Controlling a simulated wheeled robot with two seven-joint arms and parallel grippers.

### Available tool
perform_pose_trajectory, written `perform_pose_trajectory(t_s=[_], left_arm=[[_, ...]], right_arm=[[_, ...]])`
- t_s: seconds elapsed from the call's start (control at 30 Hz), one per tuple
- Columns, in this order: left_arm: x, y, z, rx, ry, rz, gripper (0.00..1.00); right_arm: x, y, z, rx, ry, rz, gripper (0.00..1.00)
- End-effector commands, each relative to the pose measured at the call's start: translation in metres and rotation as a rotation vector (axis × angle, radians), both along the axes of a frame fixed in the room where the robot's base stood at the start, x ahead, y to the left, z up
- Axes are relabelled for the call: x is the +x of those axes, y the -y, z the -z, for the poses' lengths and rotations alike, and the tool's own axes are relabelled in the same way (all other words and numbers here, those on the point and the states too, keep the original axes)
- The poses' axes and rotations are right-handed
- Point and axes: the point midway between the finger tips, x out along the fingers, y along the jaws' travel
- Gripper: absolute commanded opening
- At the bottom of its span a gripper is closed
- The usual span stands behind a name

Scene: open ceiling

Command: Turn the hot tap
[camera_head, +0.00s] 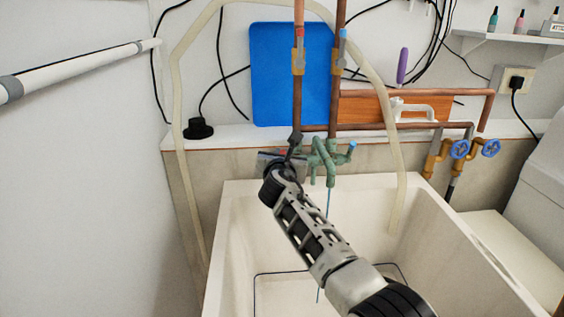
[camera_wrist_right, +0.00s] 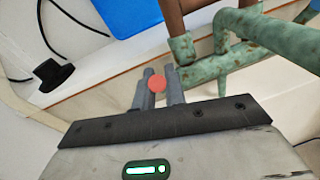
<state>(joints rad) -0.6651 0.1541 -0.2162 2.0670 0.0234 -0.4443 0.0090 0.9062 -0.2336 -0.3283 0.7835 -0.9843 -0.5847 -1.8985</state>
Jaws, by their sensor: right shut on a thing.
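A green, corroded mixer tap (camera_head: 326,158) is fixed at the back of a white sink (camera_head: 235,215). Its cold side has a blue end (camera_head: 351,147) at the right. The hot tap's red round end (camera_wrist_right: 157,84) shows between the fingers in the right wrist view. My right gripper (camera_head: 293,155) reaches over the sink to the tap's left side and hides most of the hot handle in the head view. Its fingers (camera_wrist_right: 159,88) are shut on the hot tap handle. A thin blue line hangs below the spout; I cannot tell if it is water. My left gripper is not in view.
Two copper pipes (camera_head: 334,95) rise behind the tap, before a blue board (camera_head: 275,85). A pale hose (camera_head: 178,120) arches around the sink. A black plug (camera_head: 198,130) sits on the left ledge. The sink's interior is mostly free.

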Motion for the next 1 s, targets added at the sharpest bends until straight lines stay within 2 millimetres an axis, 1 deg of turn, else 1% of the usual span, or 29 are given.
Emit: perform_pose_trajectory(t_s=[0.03,0.1,0.3,0.6,0.63,0.67,0.7,1.0], left_arm=[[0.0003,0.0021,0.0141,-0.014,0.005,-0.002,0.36],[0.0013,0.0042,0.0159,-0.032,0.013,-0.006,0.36],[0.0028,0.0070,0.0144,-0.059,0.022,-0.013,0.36],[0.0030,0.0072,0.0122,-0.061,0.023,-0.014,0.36],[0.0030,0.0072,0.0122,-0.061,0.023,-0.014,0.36],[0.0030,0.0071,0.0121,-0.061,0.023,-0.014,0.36],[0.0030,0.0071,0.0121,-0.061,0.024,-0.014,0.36],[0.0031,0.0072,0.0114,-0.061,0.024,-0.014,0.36]], right_arm=[[-0.0006,0.0024,0.0108,-0.004,0.036,0.003,0.00],[-0.0018,0.0023,0.0102,-0.004,0.069,0.003,0.00],[-0.0041,0.0013,0.0056,0.000,0.116,0.002,0.00],[-0.0041,0.0012,0.0038,0.000,0.116,0.003,0.00],[-0.0041,0.0012,0.0039,0.000,0.116,0.003,0.20],[-0.0041,0.0012,0.0039,0.000,0.116,0.003,0.29],[-0.0041,0.0011,0.0039,0.000,0.116,0.003,0.33],[-0.0053,0.0003,0.0039,0.001,0.115,0.001,0.33]])
